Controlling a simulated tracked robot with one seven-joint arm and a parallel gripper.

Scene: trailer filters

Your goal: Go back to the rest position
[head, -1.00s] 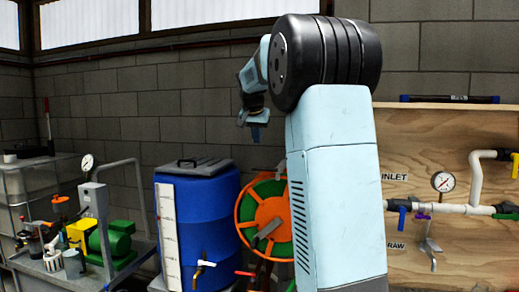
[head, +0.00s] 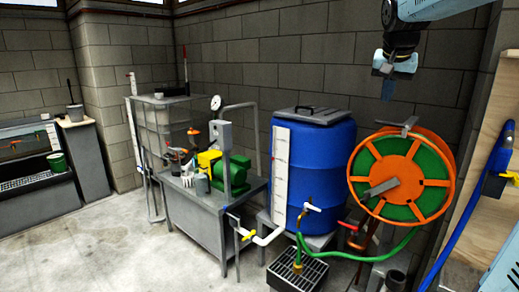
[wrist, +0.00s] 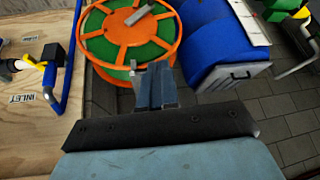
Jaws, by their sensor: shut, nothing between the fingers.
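My gripper (head: 387,90) hangs at the top right of the head view, fingers pointing down. It is in the air in front of the block wall, above the orange and green hose reel (head: 402,180). In the wrist view my gripper (wrist: 156,82) shows as blue-grey fingers close together, shut and empty. The hose reel (wrist: 128,28) shows behind the fingers there. No contact with the reel is visible. Most of my arm is cut off by the top right of the head view.
A blue barrel (head: 312,172) stands left of the reel. A grey bench (head: 212,205) with a green pump (head: 233,172) is further left. A drain crate (head: 297,272) and green hose lie low in front. A plywood panel (wrist: 32,100) is at left in the wrist view. Concrete floor (head: 130,240) is open at left.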

